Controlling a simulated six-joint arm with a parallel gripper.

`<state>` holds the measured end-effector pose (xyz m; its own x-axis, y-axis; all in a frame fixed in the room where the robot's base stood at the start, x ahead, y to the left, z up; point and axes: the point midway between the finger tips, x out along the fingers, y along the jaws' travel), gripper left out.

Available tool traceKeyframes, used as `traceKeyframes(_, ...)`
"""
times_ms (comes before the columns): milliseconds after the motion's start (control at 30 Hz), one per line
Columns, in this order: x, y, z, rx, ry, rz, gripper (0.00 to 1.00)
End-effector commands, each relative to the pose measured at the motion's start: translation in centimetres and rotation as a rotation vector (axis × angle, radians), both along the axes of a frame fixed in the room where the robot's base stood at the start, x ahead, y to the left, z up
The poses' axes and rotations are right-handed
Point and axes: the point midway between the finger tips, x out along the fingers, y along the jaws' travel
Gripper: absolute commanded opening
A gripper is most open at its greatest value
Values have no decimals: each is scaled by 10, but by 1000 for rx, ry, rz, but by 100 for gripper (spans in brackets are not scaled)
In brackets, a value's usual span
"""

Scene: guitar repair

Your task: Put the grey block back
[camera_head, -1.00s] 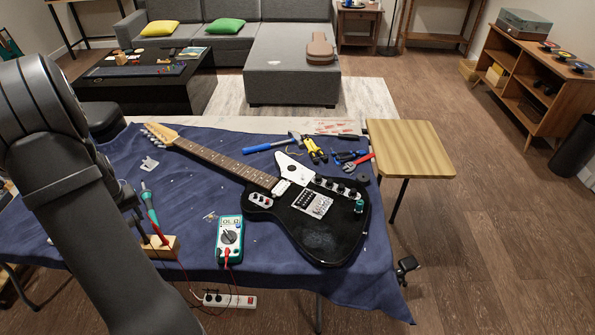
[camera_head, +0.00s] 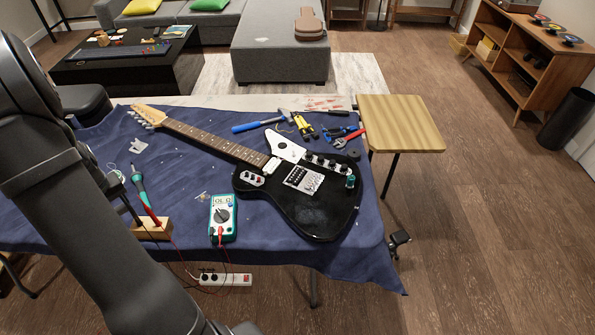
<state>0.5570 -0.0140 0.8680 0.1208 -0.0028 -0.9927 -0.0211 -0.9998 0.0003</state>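I cannot pick out a grey block with certainty in this view. A small grey plate-like piece (camera_head: 138,146) lies on the blue cloth (camera_head: 90,160) near the guitar's headstock. A small dark grey round piece (camera_head: 353,155) lies beside the red wrench. My arm crosses the left side from the top down to the bottom edge.
A black electric guitar (camera_head: 325,211) lies across the table. A bare wooden side table (camera_head: 400,122) stands at the right.

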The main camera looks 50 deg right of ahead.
Motion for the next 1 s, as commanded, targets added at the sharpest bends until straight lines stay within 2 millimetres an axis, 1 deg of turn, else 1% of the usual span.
traceKeyframes(33, -1, -13, 2, 0, 0, -21, 30)
traceKeyframes(67, -3, -22, 2, 0, 0, -34, 30)
traceKeyframes(167, -9, -55, 6, -1, 0, -87, 30)
traceKeyframes(200, -12, -70, 7, 0, 0, -110, 30)
traceKeyframes(267, -18, -92, 10, -1, 0, -144, 30)
traceKeyframes(400, -36, -144, 16, 0, 0, -229, 30)
traceKeyframes(467, -46, -166, 18, 0, 0, -265, 30)
traceKeyframes(600, -73, -217, 24, 0, 1, -353, 30)
traceKeyframes(767, -110, -269, 31, 0, 2, -452, 30)
traceKeyframes(800, -121, -282, 33, 0, 1, -478, 30)
traceKeyframes(867, -136, -299, 35, -1, 2, -515, 30)
traceKeyframes(1000, -176, -337, 40, -1, 2, -602, 30)
